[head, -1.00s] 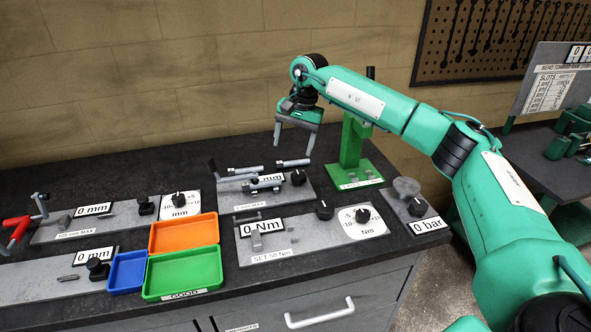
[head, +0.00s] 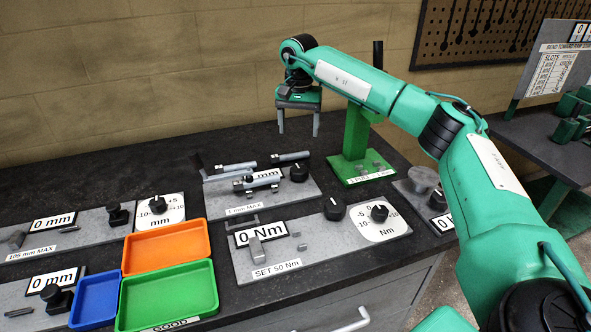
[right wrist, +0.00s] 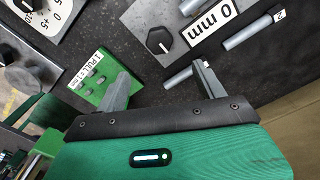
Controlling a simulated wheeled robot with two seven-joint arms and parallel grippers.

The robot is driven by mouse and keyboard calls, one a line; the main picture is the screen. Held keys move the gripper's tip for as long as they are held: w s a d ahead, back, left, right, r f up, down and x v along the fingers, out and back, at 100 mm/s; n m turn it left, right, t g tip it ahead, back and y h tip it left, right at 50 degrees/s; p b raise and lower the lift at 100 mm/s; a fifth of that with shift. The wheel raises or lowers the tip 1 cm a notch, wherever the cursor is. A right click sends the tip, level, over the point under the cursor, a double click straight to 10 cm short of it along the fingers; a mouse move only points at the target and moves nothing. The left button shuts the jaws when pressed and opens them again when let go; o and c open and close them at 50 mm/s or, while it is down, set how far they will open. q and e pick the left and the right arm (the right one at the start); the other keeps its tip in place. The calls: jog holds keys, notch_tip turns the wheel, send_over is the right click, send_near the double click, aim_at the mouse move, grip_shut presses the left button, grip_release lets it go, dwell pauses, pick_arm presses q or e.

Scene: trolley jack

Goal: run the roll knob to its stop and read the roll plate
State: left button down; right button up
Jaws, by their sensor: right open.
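The bench plate labelled 1 mm MAX, which I take for the roll station (head: 225,197), carries a black knob (head: 299,172) at its right end. Its white reading plate (head: 262,178) is partly covered by grey rods in the head view; in the right wrist view the reading plate (right wrist: 210,18) reads 0 mm. The black knob (right wrist: 159,41) shows there beyond the fingers. My right gripper (head: 299,128) is open and empty, fingers down, above and behind the knob and not touching it. My left gripper is out of view.
A green stand (head: 352,150) with an upright post is right of the station. In front lie the SET 50 Nm plate (head: 290,262) with two knobs, and orange (head: 166,243), green (head: 168,296) and blue (head: 96,299) trays.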

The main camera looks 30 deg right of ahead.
aim_at(299, 170)
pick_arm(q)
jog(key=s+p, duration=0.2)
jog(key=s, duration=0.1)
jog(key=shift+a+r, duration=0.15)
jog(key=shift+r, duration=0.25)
pick_arm(e)
jog(key=f, duration=1.3)
jog(key=shift+s+f, duration=0.1)
jog(key=shift+s, duration=0.1)
jog(key=shift+c, duration=0.4)
jog(key=c, duration=0.9)
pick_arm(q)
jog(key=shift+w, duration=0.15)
pick_arm(e)
jog(key=shift+m, duration=0.4)
